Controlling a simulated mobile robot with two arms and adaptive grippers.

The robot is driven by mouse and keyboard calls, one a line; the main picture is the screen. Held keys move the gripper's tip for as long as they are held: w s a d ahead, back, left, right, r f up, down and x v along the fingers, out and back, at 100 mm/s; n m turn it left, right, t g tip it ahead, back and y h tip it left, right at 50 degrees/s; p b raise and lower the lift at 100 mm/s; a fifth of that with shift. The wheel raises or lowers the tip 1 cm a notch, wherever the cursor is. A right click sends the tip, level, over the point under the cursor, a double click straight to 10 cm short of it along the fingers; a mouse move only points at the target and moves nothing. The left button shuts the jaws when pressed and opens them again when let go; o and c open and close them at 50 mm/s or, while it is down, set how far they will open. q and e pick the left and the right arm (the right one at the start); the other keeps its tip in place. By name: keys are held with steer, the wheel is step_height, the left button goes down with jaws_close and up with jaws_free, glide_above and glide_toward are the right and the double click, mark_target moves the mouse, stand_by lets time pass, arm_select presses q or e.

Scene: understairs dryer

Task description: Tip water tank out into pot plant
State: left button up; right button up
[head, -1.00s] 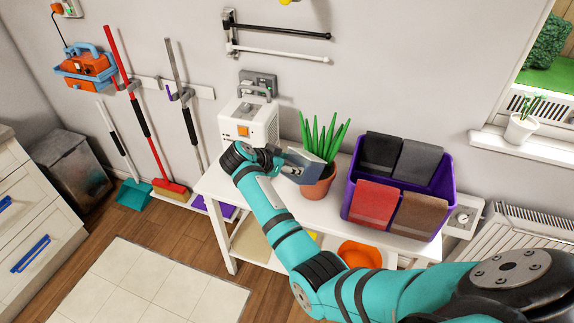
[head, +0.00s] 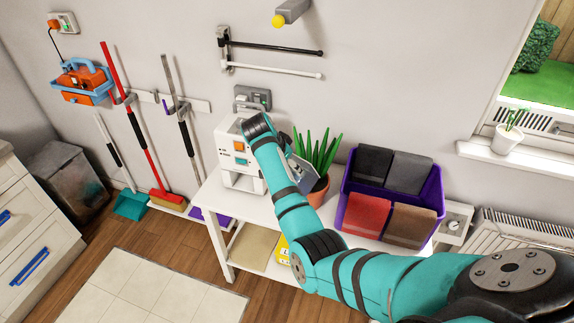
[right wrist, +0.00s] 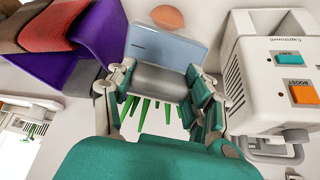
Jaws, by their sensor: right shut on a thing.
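The water tank (right wrist: 168,48) is a small box with a pale blue, see-through-looking part and a grey part. My right gripper (right wrist: 158,80) is shut on its grey part in the right wrist view. In the head view the tank (head: 302,172) is mostly hidden behind my right arm, close against the plant's left side. The pot plant has upright green leaves (head: 318,148) and a terracotta pot (head: 320,190). In the wrist view the tank covers much of the plant, with leaf tips and part of the pot (right wrist: 168,17) showing. I cannot tell whether water is flowing. My left gripper is out of view.
A white dryer unit (head: 226,150) stands left of the plant on the white table (head: 258,212). A purple crate (head: 394,188) with folded towels stands close on the right. Wall rails (head: 275,70) hang above. A radiator (head: 525,235) is at the right.

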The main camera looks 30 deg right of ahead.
mark_target(298, 159)
steer(key=shift+w+d+r+y+p, duration=0.25)
steer(key=shift+d+r+y+p, duration=0.45)
steer(key=shift+d+p, duration=0.1)
steer(key=shift+w+d+r+g+y+p, duration=0.2)
steer(key=shift+d+r+g+y+p, duration=0.2)
steer(key=shift+d+y, duration=0.3)
steer(key=shift+w+d+r+y, duration=0.2)
steer(key=shift+d+r+y, duration=0.1)
steer(key=shift+d+y, duration=0.2)
steer(key=shift+w+d+r+g+y+b, duration=0.2)
steer(key=shift+d+r+g+y+b, duration=0.2)
steer(key=shift+d+y+b, duration=0.25)
steer(key=shift+w+d+r+y+b, duration=0.1)
steer(key=shift+d+y+b, duration=0.15)
steer(key=shift+d+b, duration=0.35)
steer(key=shift+r+b, duration=0.25)
steer(key=shift+b, duration=0.2)
steer(key=shift+r+y, duration=0.1)
steer(key=shift+y, duration=0.2)
